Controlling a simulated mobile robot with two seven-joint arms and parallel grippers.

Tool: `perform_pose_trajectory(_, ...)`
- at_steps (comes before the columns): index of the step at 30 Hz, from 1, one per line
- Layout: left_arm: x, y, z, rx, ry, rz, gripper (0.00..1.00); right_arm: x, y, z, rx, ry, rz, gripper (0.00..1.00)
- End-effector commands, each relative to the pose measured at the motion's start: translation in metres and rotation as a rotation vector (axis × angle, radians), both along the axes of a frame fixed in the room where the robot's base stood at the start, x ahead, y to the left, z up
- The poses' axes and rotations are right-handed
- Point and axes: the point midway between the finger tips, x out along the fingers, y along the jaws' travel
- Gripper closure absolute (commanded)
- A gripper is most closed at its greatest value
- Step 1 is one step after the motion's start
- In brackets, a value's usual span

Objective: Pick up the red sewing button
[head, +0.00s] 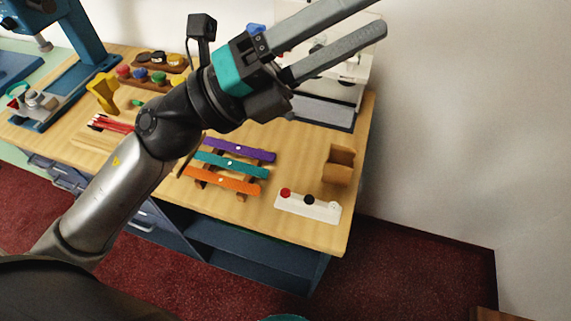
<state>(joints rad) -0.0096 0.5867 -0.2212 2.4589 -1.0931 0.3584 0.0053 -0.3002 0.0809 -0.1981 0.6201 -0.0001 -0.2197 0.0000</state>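A small round red piece, which looks like the red sewing button (285,193), sits at the left end of a white strip (296,208) near the counter's front right corner. A black round piece (308,199) and a pale one (333,206) share the strip. My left gripper (379,15) is raised at the top, its two long grey fingers apart with nothing seen between them. It is well away from the red piece, pointing up and right. My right gripper is not in view.
A rack with purple, teal and orange bars (237,149) stands left of the strip. A brown wooden holder (339,165) is behind it. Brown trays with coloured pieces (152,79) and a blue machine (85,40) are at left. A wall borders the right.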

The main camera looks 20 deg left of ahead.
Motion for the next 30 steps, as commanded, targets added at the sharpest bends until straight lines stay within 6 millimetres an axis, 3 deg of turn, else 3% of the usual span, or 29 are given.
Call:
perform_pose_trajectory(4,-0.031,-0.029,-0.037,0.365,-0.201,-0.142,0.38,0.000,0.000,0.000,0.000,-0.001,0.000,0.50)
perform_pose_trajectory(8,-0.044,-0.029,-0.086,0.703,-0.325,-0.238,0.38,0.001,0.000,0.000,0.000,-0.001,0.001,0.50)
perform_pose_trajectory(11,-0.044,-0.012,-0.126,0.976,-0.385,-0.295,0.38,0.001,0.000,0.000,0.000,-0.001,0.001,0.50)
perform_pose_trajectory(16,-0.030,0.043,-0.178,1.409,-0.408,-0.348,0.38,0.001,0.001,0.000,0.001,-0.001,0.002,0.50)
perform_pose_trajectory(21,-0.017,0.098,-0.198,1.709,-0.365,-0.358,0.38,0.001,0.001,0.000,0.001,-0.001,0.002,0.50)
perform_pose_trajectory(24,-0.013,0.117,-0.201,1.802,-0.341,-0.357,0.38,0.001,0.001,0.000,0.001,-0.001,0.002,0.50)
perform_pose_trajectory(30,-0.008,0.122,-0.220,1.848,-0.322,-0.362,0.38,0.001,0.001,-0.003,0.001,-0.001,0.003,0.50)
